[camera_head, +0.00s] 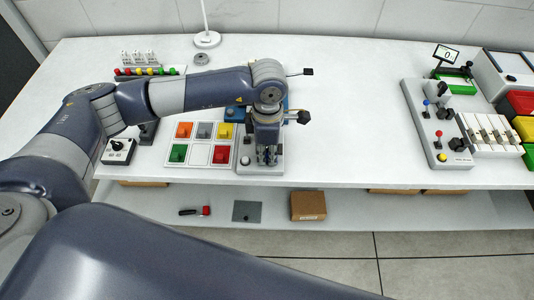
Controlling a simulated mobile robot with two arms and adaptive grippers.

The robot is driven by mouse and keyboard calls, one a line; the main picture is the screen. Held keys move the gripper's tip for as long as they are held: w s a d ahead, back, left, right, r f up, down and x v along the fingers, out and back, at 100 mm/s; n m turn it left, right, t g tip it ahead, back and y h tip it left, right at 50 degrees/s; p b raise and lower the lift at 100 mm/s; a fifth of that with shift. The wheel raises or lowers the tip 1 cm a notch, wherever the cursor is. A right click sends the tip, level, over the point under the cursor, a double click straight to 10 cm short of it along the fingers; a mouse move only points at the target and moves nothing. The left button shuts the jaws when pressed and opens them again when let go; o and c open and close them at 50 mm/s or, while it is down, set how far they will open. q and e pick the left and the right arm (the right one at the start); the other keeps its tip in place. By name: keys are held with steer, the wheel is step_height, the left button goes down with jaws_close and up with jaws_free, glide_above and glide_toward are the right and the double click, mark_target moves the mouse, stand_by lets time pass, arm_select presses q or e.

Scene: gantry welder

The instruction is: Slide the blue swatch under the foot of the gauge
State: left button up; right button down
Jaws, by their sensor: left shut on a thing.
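My left gripper (267,157) points down at the front middle of the bench, over a grey-based device (246,168) that looks like the gauge. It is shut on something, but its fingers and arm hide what. The device's foot is also hidden. A blue surface (234,114) shows behind the gripper; I cannot tell whether it is the blue swatch. Left of the device, a white swatch tray (200,165) holds orange (183,130), grey (204,130), yellow (225,131), green (178,153) and red (221,155) pieces. Its lower middle place looks white. My right gripper is out of view.
A lever panel (437,125) and a small display (447,54) stand at the right. The bench between device and panel is clear. A cardboard box (308,206) sits on the lower shelf.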

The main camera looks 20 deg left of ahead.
arm_select(q)
steer(key=shift+w+a+r, duration=0.25)
steer(key=shift+w+r, duration=0.05)
steer(key=shift+w, duration=0.4)
steer(key=o, duration=0.8)
steer(key=shift+o, duration=0.2)
steer(key=shift+r, duration=0.55)
step_height(320, 180, up, 10)
steer(key=s, duration=0.1)
steer(key=shift+d+r, duration=0.2)
steer(key=shift+s, duration=0.15)
